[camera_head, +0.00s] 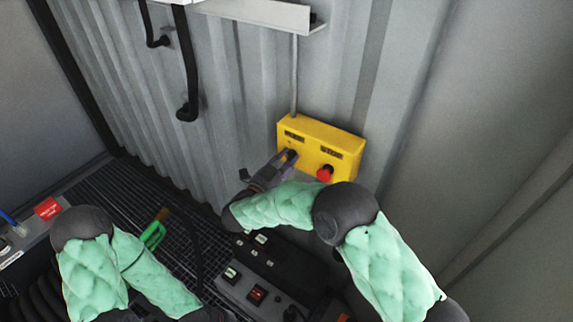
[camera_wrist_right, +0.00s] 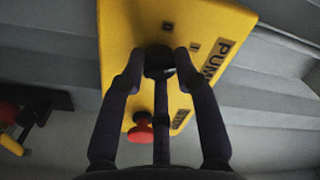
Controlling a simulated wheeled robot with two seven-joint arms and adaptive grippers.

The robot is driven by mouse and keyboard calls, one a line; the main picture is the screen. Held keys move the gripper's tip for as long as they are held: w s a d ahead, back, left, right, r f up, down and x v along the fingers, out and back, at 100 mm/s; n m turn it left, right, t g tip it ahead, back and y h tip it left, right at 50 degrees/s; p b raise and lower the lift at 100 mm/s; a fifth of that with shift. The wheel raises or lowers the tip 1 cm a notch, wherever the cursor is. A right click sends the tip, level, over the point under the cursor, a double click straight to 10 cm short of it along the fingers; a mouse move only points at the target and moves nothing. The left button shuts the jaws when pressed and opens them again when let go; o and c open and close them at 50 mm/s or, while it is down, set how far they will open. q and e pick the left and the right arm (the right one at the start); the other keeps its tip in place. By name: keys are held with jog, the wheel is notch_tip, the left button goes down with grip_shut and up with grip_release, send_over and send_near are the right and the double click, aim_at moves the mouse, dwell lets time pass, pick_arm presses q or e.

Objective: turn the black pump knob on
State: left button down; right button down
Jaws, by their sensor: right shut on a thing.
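The black pump knob (camera_wrist_right: 158,57) is on the face of the yellow control box (camera_head: 319,140), under the PUMP label. In the right wrist view, the fingers of my right gripper (camera_wrist_right: 160,72) are closed around the knob from both sides. The head view shows my right gripper (camera_head: 288,158) against the left part of the box, mostly covering the knob. Small marks show on the box beside the knob, but its pointer direction is hidden. My left arm is at the lower left of the head view; its gripper is out of the picture.
A red stop button (camera_head: 325,173) sticks out right of the knob, close to my right arm. The box is on a grey corrugated wall (camera_head: 225,90). Below is a dark panel with switches (camera_head: 257,293). A green-handled thing (camera_head: 153,235) is at the left over the grated floor.

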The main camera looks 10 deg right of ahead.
jog(key=shift+w+d+r+m, duration=0.1)
jog(key=shift+w+r+m, duration=0.05)
jog(key=shift+r+m, duration=0.4)
jog(key=c, duration=0.9)
grip_release()
jog(key=shift+f, duration=0.3)
jog(key=shift+s+a, duration=0.45)
jog(key=shift+s, duration=0.1)
jog(key=v, duration=1)
jog(key=shift+s+a, duration=0.25)
jog(key=shift+s, duration=0.05)
